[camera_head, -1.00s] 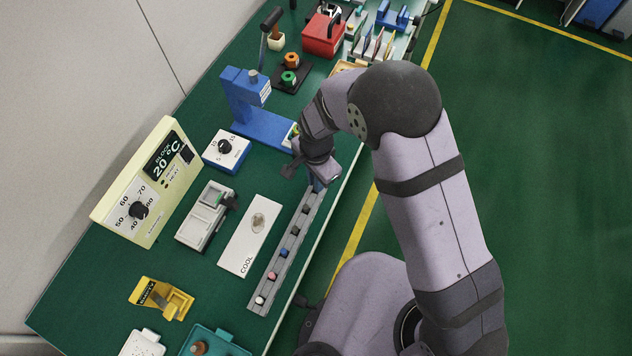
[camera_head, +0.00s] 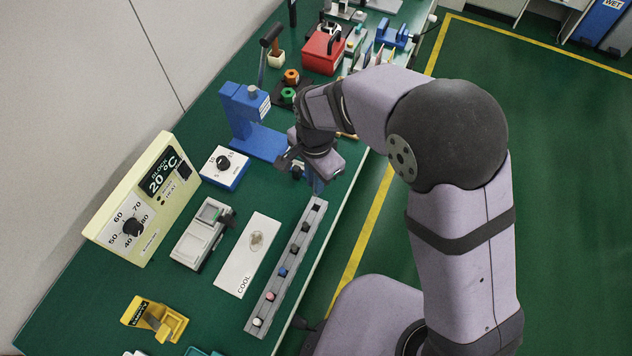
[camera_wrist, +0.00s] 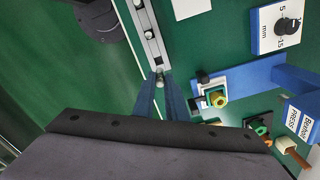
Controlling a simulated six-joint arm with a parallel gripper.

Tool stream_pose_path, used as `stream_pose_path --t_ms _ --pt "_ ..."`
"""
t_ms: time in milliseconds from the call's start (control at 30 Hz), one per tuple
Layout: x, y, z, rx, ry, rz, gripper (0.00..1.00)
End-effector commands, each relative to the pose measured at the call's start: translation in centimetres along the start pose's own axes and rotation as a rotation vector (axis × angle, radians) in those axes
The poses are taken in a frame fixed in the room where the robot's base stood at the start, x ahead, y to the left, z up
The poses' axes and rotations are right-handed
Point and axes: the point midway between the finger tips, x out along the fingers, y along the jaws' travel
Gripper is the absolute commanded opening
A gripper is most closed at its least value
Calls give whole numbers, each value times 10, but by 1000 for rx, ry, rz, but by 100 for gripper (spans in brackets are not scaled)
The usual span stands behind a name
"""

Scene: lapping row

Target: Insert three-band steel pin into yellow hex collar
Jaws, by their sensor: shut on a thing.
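My gripper (camera_wrist: 160,92) points down in the wrist view, its blue-grey fingers close together around a small steel pin (camera_wrist: 160,80). Only the pin's end shows, so its bands cannot be made out. The pin is by the end of the grey rail; whether it touches the rail I cannot tell. The yellow hex collar (camera_wrist: 218,98) sits at the base of the blue press, right of the fingers and apart from them. In the head view my gripper (camera_head: 317,186) is at the rail's far end, and the wrist hides the collar.
The grey rail (camera_head: 290,262) holds several small coloured plugs. The blue press (camera_head: 240,112) stands behind the gripper. An orange collar (camera_head: 291,76) and a green collar (camera_head: 288,95) sit beyond it. A white COOL plate (camera_head: 240,268) and a blue dial box (camera_head: 225,168) lie left of the rail.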

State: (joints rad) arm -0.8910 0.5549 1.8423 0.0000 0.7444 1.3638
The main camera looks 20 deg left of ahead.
Motion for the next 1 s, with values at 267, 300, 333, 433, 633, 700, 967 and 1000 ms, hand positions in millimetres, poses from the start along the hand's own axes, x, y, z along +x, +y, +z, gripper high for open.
stream_pose_path --t_ms 267,300,333,433,633,700,967,1000 --pt "-9 -37 -12 1 0 -2 0" --pt "-11 -44 -15 2 0 -1 0" --pt "-12 -51 -17 2 0 -2 0" --pt "-17 -72 -24 1 0 0 0" --pt "-24 -110 -39 1 0 0 0" --pt "-26 -121 -44 1 0 2 0" --pt "-32 -151 -60 1 0 1 0" --pt "-33 -154 -62 1 0 1 0"
